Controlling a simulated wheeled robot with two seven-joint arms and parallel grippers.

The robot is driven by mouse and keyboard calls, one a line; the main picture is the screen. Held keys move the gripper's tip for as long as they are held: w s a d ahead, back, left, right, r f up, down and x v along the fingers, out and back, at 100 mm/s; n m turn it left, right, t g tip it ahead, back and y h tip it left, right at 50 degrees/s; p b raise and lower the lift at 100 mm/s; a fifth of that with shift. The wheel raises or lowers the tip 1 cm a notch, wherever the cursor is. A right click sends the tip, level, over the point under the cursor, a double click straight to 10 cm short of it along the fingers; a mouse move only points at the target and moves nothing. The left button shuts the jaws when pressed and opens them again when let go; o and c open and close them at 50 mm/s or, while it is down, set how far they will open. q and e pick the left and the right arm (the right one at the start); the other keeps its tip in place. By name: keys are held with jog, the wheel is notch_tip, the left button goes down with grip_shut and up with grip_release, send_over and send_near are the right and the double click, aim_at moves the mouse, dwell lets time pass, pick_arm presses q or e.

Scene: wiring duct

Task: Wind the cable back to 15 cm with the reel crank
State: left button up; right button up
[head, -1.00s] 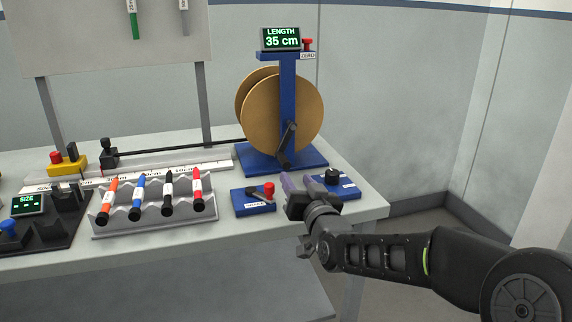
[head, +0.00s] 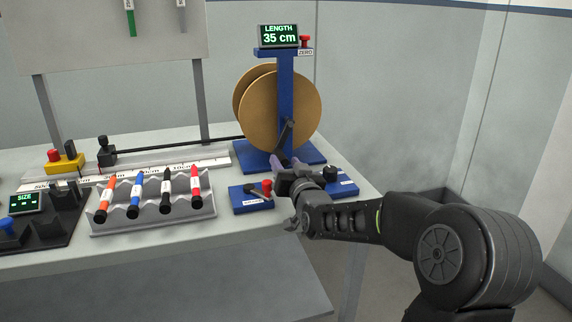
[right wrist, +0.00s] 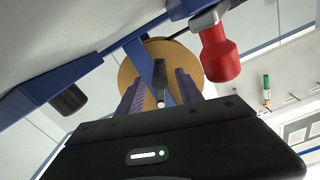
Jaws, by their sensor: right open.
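The cable reel (head: 262,112) stands on a blue stand with its tan disc facing me. The display (head: 279,36) reads LENGTH 35 cm. The black crank (head: 286,134) hangs downward on the reel's front; its lower end is hidden by my gripper. My right gripper (head: 286,162) is open at the crank's lower end. In the right wrist view the dark crank handle (right wrist: 159,82) shows between the two purple-grey fingers, with gaps visible on both sides. The black cable (head: 190,144) runs left from the reel to a black clamp (head: 106,152) on the ruler. My left gripper is out of view.
Blue boxes with a red-knobbed lever (head: 266,186) and a black knob (head: 330,174) sit close to my right gripper. A grey rack (head: 150,216) with several markers stands left. A red ZERO button (head: 305,42) is beside the display.

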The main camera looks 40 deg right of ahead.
grip_shut()
dwell(0.4)
dwell(0.9)
